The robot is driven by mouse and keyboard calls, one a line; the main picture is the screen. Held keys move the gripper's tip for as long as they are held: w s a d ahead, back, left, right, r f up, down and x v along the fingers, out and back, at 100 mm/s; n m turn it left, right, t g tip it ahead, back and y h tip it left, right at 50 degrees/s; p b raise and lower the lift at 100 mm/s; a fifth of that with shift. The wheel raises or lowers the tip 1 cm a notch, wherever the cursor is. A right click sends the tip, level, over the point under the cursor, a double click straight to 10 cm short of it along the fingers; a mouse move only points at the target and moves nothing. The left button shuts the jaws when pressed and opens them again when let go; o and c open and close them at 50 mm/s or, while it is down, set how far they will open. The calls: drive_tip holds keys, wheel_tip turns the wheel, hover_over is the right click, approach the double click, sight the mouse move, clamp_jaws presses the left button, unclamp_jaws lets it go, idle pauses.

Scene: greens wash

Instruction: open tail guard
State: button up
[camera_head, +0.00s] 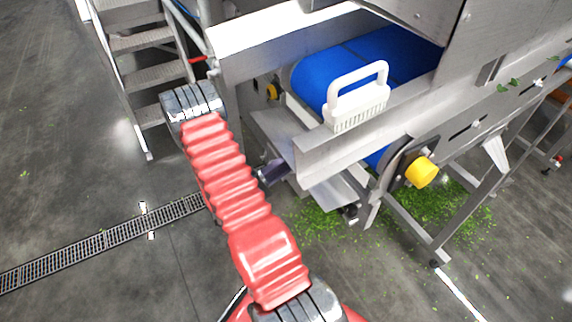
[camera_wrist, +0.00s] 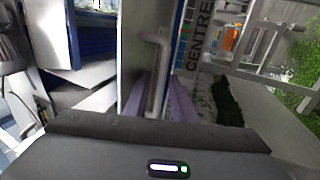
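The tail guard appears to be the upright metal panel (camera_wrist: 132,45) in the wrist view, with a grey tubular handle (camera_wrist: 157,42) on it. In the head view a metal panel (camera_head: 232,100) stands at the conveyor's left end, partly hidden by my arm; its handle cannot be made out there. My gripper (camera_wrist: 159,92) has its two purplish fingers apart, one on each side of the handle's lower part. Whether they touch it cannot be told. In the head view only a dark part of my gripper (camera_head: 272,173) shows beside my red arm.
A blue conveyor belt (camera_head: 325,75) runs behind the panel. A white brush with a handle (camera_head: 357,112) sits on the conveyor's side rail. A yellow knob (camera_head: 421,172) sticks out from the frame. Metal steps (camera_head: 150,75) stand at left. Green scraps (camera_head: 430,207) litter the floor.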

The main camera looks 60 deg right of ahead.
drive_tip(key=shift+a, duration=0.1)
drive_tip(key=v, duration=1.3)
drive_tip(key=shift+w+a, duration=0.15)
drive_tip(key=shift+a, duration=0.05)
drive_tip(key=shift+f, duration=0.1)
idle(0.5)
